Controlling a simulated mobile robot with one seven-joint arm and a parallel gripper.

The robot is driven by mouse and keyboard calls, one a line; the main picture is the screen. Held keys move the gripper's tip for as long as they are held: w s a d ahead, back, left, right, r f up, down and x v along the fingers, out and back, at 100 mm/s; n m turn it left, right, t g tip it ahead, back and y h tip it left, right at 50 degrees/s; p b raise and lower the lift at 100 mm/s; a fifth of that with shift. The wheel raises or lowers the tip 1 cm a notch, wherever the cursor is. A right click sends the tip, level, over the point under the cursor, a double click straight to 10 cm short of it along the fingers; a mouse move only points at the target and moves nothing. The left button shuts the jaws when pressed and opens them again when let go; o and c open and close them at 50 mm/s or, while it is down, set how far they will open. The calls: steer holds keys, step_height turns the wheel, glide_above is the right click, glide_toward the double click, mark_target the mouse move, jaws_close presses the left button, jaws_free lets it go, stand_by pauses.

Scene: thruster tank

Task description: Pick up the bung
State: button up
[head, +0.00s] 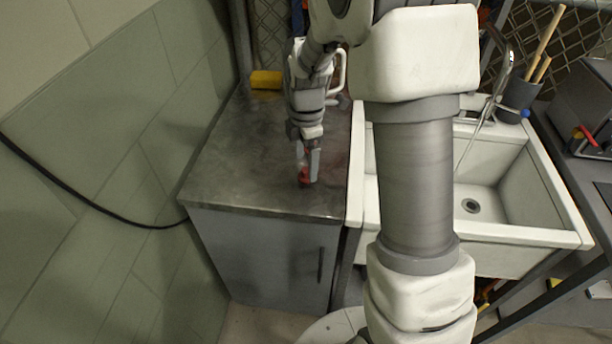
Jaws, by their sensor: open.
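A small red object (303,175), which looks like the bung, is on the grey counter top (225,165) near its front edge. My gripper (308,168) points down right at it, with its fingers beside the red object. The fingers are open. They hide part of the red object, so its full shape does not show. I cannot tell whether a finger touches it.
A white sink (510,232) with a tap (500,90) adjoins on the right. A dark cup (516,100) with wooden handles stands behind it. The counter's left part is clear.

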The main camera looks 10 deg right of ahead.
mark_target(306, 169)
step_height(306, 169, down, 4)
steer(key=shift+w+f, duration=0.1)
steer(key=shift+f, duration=0.1)
jaws_close()
stand_by(0.4)
steer(key=shift+r, duration=0.1)
